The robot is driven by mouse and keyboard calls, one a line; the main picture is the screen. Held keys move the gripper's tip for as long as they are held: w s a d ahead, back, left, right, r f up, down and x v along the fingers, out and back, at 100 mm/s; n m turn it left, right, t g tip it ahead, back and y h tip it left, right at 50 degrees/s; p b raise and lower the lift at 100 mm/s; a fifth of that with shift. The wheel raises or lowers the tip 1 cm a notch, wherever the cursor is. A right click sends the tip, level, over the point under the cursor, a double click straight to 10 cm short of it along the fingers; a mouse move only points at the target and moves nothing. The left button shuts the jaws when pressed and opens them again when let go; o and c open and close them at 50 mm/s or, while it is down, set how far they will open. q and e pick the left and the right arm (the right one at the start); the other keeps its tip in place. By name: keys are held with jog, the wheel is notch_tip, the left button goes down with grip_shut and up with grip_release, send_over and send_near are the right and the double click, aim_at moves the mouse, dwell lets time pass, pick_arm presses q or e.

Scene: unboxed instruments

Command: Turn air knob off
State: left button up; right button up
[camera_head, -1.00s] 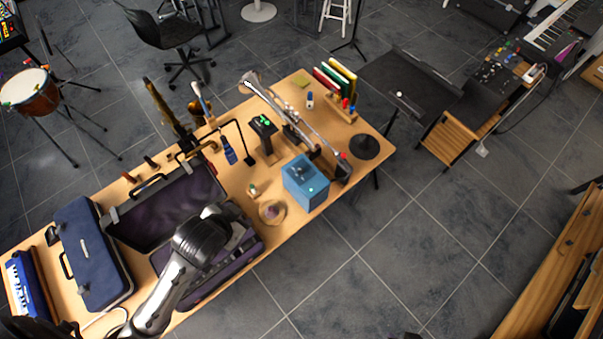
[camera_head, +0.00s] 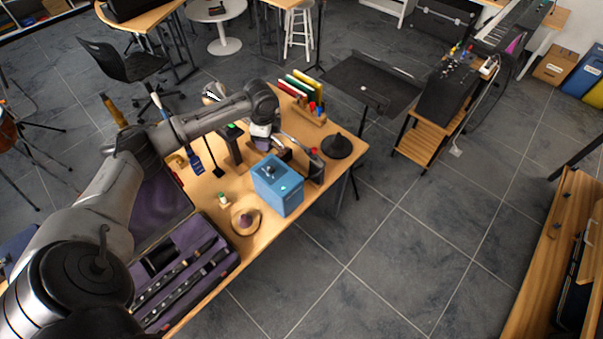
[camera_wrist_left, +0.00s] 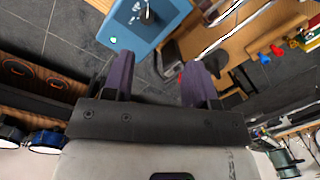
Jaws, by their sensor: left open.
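A blue box (camera_head: 280,183) stands near the front edge of the wooden table, with a dark knob (camera_head: 270,171) and a small light-coloured dot on it. In the left wrist view the blue box (camera_wrist_left: 158,32) fills the top middle, with its knob (camera_wrist_left: 140,10) at the upper edge and a green light beside it. My left gripper (camera_head: 264,142) is behind the box in the head view, apart from the knob. In its wrist view the left gripper (camera_wrist_left: 159,68) has its two purple fingers spread and nothing between them. My right gripper is not in view.
A dark stand (camera_head: 231,150) is left of my gripper. A round black base (camera_head: 337,146) and a rack with red and blue items (camera_head: 312,110) lie to the right. A round wooden item (camera_head: 245,220) and an open case (camera_head: 195,262) lie in front.

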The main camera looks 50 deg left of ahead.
aim_at(271, 168)
pick_arm(q)
jog(key=f+m, duration=0.1)
jog(key=f, duration=0.3)
jog(key=f+m, duration=0.2)
jog(key=f, duration=0.3)
jog(key=d+f+m+h, duration=0.1)
jog(key=f+m, duration=0.1)
jog(key=f, duration=0.3)
jog(key=shift+s+d, duration=0.1)
jog(key=shift+s, duration=0.05)
jog(key=shift+r, duration=0.1)
jog(key=c, duration=0.9)
